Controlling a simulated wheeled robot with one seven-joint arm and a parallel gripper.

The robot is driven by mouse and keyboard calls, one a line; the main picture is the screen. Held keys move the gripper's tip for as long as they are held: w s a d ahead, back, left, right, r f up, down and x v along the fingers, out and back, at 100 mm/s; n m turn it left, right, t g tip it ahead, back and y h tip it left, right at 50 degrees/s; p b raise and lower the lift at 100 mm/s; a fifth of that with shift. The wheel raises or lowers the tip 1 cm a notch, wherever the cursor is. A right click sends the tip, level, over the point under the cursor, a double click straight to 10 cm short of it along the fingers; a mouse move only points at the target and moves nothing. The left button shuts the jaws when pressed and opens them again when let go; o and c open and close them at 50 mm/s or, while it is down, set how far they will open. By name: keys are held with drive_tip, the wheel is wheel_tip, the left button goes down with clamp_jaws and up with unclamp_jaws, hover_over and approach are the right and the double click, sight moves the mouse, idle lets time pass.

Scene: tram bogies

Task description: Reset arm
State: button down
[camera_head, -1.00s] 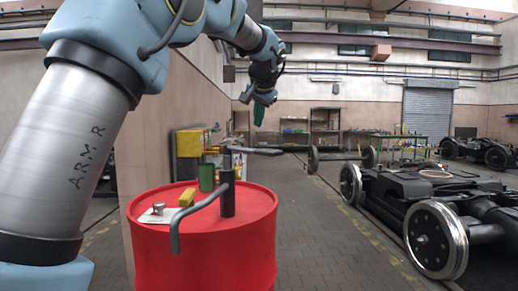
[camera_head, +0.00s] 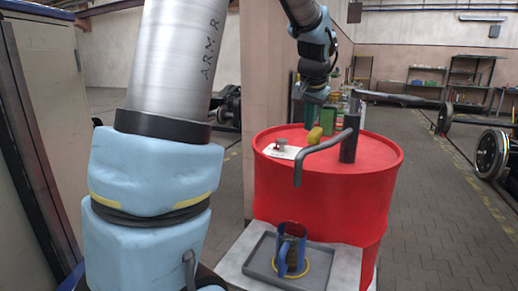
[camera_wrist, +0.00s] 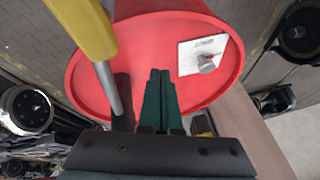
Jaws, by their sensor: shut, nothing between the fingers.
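My gripper (camera_head: 311,112) hangs from my arm with its fingers pointing down at the red drum (camera_head: 325,200) in the head view. Its green fingers (camera_wrist: 160,82) lie together in the wrist view, shut and empty, with the red drum top (camera_wrist: 140,45) behind them. I cannot tell how high the tips are above the drum. My arm's upper part fills the left of the head view.
Wheelsets stand at right.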

drive_tip(key=s+a+f+n+g, duration=0.2)
drive_tip(key=s+a+f+n, duration=0.1)
drive_tip(key=s+a+f, duration=0.5)
drive_tip(key=s+a+f+n+g, duration=0.1)
drive_tip(key=s+a+f+n, duration=0.2)
drive_tip(key=s+a+f, duration=0.5)
drive_tip(key=s+a, duration=0.4)
drive_tip(key=a, duration=0.1)
drive_tip(key=shift+a+n+g+y, duration=0.2)
drive_tip(key=shift+n+g+y, duration=0.2)
drive_tip(key=shift+w+f, duration=0.1)
drive_tip(key=shift+w, duration=0.05)
idle(2.1)
